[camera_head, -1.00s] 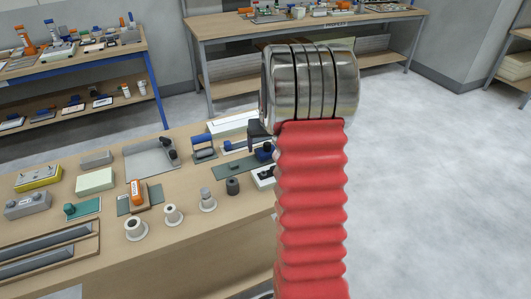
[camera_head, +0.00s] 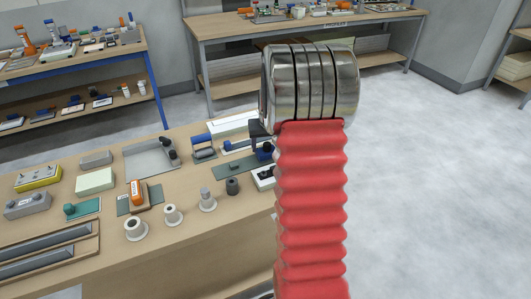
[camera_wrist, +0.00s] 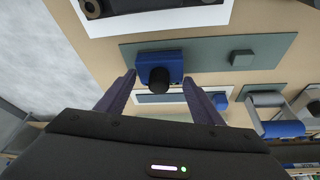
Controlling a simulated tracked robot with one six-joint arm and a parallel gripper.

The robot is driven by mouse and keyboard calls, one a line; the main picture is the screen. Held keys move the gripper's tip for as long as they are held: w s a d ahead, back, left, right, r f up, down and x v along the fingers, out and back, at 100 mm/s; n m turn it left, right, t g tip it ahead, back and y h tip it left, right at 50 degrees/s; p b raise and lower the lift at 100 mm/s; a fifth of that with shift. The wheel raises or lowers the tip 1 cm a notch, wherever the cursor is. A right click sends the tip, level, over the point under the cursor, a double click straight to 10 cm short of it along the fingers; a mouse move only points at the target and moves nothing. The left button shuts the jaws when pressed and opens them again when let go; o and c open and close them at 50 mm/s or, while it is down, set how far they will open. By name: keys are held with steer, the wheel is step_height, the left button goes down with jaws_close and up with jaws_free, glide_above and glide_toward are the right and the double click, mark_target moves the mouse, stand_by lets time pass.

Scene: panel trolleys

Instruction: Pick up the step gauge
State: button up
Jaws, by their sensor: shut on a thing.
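My gripper (camera_wrist: 159,82) has its two dark fingers at either side of a small blue block with a black knob (camera_wrist: 160,61) in the wrist view. The jaws are shut on this block. It is above or against a grey-green plate, and I cannot tell whether it is clear of it. In the head view part of the blue block (camera_head: 264,149) shows below a dark finger, beside my red arm sleeve, which hides much of that spot. No label shows whether this block is the step gauge.
The wooden bench (camera_head: 190,253) is crowded. A grey piece (camera_head: 204,154) and a blue cylinder (camera_head: 201,139) are left of my gripper. Several round grey parts, including a flanged bush (camera_head: 207,200), stand nearer. Open floor (camera_head: 440,180) is at right.

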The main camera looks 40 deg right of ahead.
steer(key=shift+c, duration=1)
steer(key=shift+r, duration=0.15)
steer(key=shift+c, duration=0.7)
step_height(320, 180, up, 10)
steer(key=shift+f, duration=0.1)
steer(key=shift+r, duration=2)
